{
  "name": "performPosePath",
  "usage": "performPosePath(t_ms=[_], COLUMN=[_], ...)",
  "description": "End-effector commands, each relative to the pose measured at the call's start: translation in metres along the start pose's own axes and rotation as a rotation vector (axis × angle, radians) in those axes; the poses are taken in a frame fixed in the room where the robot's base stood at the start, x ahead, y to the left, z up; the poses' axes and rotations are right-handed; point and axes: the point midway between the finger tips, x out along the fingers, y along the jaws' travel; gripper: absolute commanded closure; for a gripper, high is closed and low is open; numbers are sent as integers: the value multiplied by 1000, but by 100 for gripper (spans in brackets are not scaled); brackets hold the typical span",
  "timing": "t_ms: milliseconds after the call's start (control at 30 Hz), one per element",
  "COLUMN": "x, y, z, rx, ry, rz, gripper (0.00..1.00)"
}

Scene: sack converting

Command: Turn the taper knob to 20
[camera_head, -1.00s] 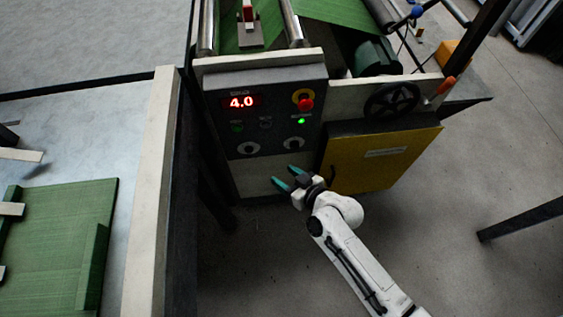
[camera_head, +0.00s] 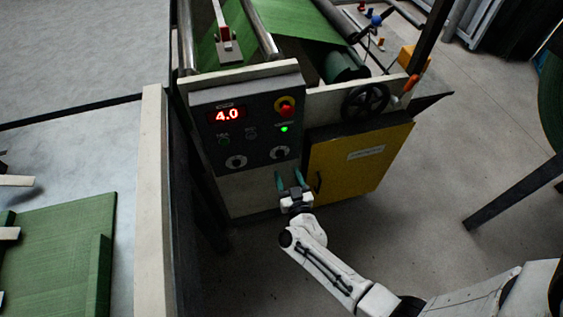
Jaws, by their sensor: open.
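My gripper (camera_head: 289,179) has teal fingers spread apart and empty. It appears just below the right knob, with the fingers pointing up toward the panel; contact is not visible.
A red button on yellow (camera_head: 285,106) and a lit green lamp (camera_head: 284,129) are on the panel. A yellow cabinet door (camera_head: 355,160) and a black handwheel (camera_head: 365,101) are to the right. Grey floor is open below.

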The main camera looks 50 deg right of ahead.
Motion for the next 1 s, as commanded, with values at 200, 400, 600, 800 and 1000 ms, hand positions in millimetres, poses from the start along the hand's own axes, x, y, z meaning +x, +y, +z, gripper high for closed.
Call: performPosePath(t_ms=[200,400,600,800,1000], x=[40,60,65,65,64], y=[0,0,0,0,0], z=[1,1,0,0,0], rx=[2,1,2,1,1], ry=[2,0,0,-1,-1], rz=[1,1,0,-1,-1], gripper=[44,44,44,46,65])
